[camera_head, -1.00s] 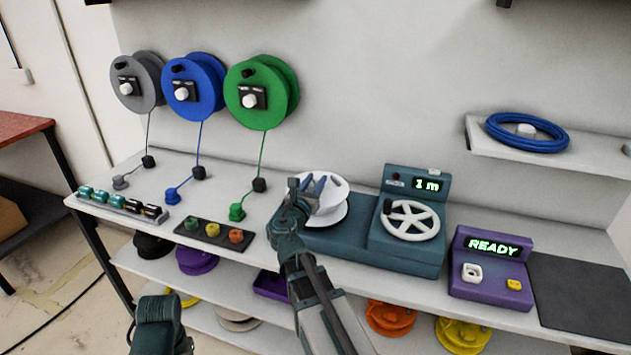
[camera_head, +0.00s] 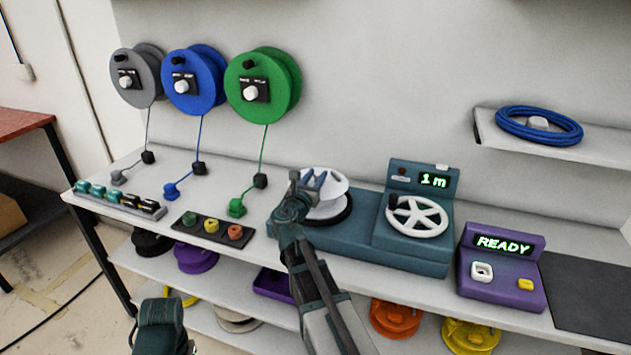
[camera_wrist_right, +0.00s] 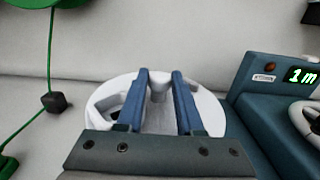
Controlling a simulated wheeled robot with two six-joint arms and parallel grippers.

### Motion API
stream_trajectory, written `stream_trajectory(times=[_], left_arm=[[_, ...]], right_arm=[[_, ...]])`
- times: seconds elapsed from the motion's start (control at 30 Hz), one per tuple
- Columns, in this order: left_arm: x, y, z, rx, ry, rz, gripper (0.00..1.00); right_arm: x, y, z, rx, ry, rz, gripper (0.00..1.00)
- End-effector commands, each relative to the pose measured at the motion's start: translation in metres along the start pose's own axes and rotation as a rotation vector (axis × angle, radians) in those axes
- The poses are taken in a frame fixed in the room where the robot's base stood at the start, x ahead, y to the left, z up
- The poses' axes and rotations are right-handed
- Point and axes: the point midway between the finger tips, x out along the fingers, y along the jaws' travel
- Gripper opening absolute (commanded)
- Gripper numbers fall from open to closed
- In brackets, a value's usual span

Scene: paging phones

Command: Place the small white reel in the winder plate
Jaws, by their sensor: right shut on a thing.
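The small white reel (camera_head: 330,203) is at the left end of the teal winder, over the dark round winder plate (camera_head: 346,216), whose rim shows below the reel's right side. I cannot tell whether the reel touches the plate. My right gripper (camera_head: 310,181) is shut on the reel from the front. In the right wrist view its two blue fingers (camera_wrist_right: 161,88) are on either side of the reel's hub, and the reel's white flange (camera_wrist_right: 210,112) spreads around them. The gripper hides the reel's near left part.
The winder has a white handwheel (camera_head: 419,217) and a display (camera_head: 433,181) reading 1 m. A purple READY box (camera_head: 500,268) stands to its right. Green, blue and grey spools (camera_head: 257,90) hang behind. A dark tray of coloured pieces (camera_head: 213,229) lies to the left.

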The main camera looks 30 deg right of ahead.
Motion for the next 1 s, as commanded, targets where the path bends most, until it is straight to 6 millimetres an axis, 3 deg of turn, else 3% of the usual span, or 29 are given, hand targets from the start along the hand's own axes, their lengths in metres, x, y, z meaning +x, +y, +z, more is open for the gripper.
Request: stream_trajectory(times=[0.23, 0.27, 0.4, 0.77, 1.0], left_arm=[[0.004, 0.000, 0.000, 0.000, 0.000, 0.000, 0.50], [0.003, 0.000, 0.000, 0.000, 0.000, 0.000, 0.50], [0.002, 0.000, 0.000, 0.000, 0.000, 0.000, 0.50], [-0.002, 0.000, 0.000, 0.000, 0.000, 0.000, 0.50], [-0.001, 0.000, 0.000, 0.000, 0.000, 0.000, 0.50]], right_arm=[[0.000, 0.000, -0.004, -0.001, -0.001, 0.000, 0.00], [0.000, 0.000, -0.003, 0.000, 0.000, 0.000, 0.39], [0.000, 0.000, -0.002, 0.000, 0.000, 0.000, 0.64], [0.000, 0.000, 0.002, 0.000, 0.000, 0.000, 0.66], [-0.042, -0.002, 0.001, 0.000, 0.000, 0.002, 0.66]])
